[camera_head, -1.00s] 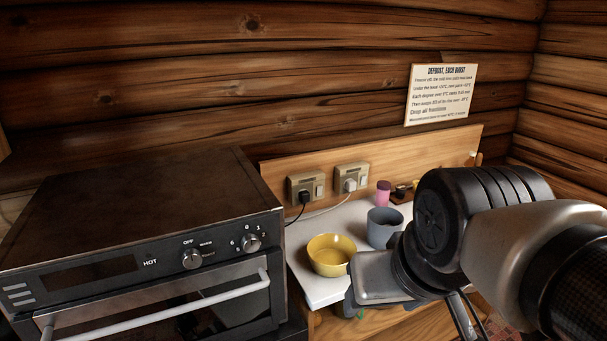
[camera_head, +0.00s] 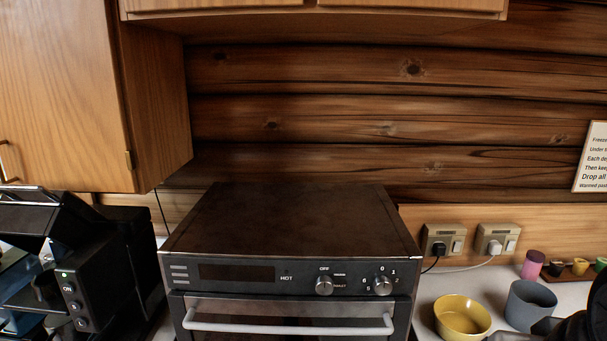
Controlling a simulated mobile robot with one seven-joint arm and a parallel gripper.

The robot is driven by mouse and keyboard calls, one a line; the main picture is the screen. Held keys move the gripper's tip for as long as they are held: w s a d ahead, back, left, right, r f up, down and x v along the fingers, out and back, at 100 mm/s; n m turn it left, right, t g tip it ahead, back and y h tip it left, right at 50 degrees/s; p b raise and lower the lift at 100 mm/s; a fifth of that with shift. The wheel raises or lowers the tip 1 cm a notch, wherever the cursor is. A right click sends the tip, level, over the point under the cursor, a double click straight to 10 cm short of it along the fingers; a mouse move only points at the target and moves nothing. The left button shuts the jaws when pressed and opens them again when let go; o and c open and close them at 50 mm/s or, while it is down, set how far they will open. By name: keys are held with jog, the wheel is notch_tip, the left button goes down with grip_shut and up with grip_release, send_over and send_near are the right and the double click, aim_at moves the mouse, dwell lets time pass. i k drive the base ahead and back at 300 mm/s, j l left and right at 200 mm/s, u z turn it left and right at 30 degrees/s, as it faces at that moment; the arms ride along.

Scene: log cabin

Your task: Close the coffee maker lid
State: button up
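A black machine with an ON label and a column of round buttons, which looks like the coffee maker (camera_head: 85,290), stands at the far left, partly cut off by the picture edge. A dark panel with a light metallic edge sits tilted at its top left and may be its lid (camera_head: 28,218). I cannot tell for certain how far it is open. Part of my arm shows dark at the lower right edge. My gripper's fingers are not in view.
A dark oven (camera_head: 290,225) with knobs and a bar handle stands in the middle. A wooden wall cabinet (camera_head: 60,95) hangs above the machine. A yellow bowl (camera_head: 462,317), a grey mug (camera_head: 530,304) and a pink container (camera_head: 532,264) stand at right below wall sockets (camera_head: 470,240).

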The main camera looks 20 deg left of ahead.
aim_at(29, 214)
jog(key=u, duration=2.35)
jog(key=i+j+z, duration=0.45)
jog(key=i+j, duration=0.15)
jog(key=j, duration=0.2)
